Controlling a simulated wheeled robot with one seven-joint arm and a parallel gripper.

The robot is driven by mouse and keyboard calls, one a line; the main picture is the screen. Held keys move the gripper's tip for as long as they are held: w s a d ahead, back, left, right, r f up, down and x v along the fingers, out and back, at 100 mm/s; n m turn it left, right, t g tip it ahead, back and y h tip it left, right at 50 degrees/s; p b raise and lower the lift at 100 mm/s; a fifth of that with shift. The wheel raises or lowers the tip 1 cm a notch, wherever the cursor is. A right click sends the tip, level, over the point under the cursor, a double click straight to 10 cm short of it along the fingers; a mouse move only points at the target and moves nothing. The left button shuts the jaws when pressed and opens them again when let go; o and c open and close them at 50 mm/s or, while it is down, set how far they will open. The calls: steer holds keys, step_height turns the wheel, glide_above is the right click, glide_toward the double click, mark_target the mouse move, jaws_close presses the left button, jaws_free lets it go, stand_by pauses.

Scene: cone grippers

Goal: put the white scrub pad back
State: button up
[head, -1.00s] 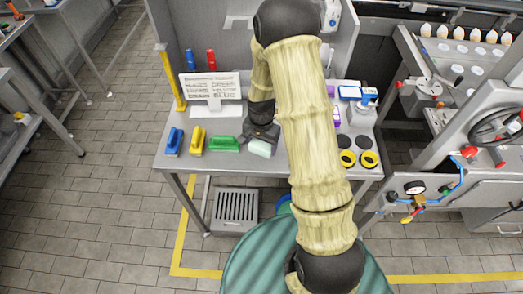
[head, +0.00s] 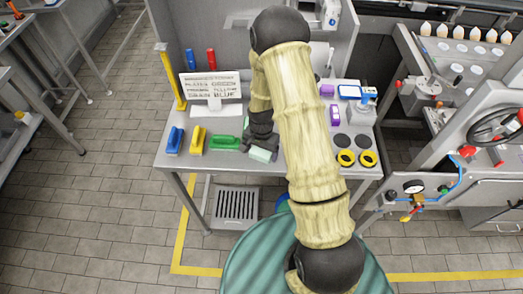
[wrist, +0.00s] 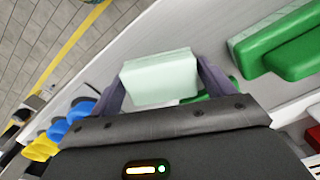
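The white scrub pad (head: 263,155), a pale block with a faint green tint, is at the front of the bench, just right of the green brush. My gripper (head: 262,143) is over it, partly hidden by my own arm. In the wrist view the pad (wrist: 160,78) sits between the two fingers, which close on its left and right sides. The pad looks tilted in the head view. Whether it still touches the bench is not clear.
Yellow rings (head: 346,158), dark discs and purple items are at the right.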

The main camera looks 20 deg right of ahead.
mark_target(262, 150)
steer(key=shift+o, duration=0.8)
steer(key=shift+r, duration=0.2)
step_height(262, 150, up, 12)
steer(key=b, duration=0.2)
steer(key=shift+b, duration=0.3)
steer(key=shift+w+d, duration=0.1)
steer(key=shift+w, duration=0.05)
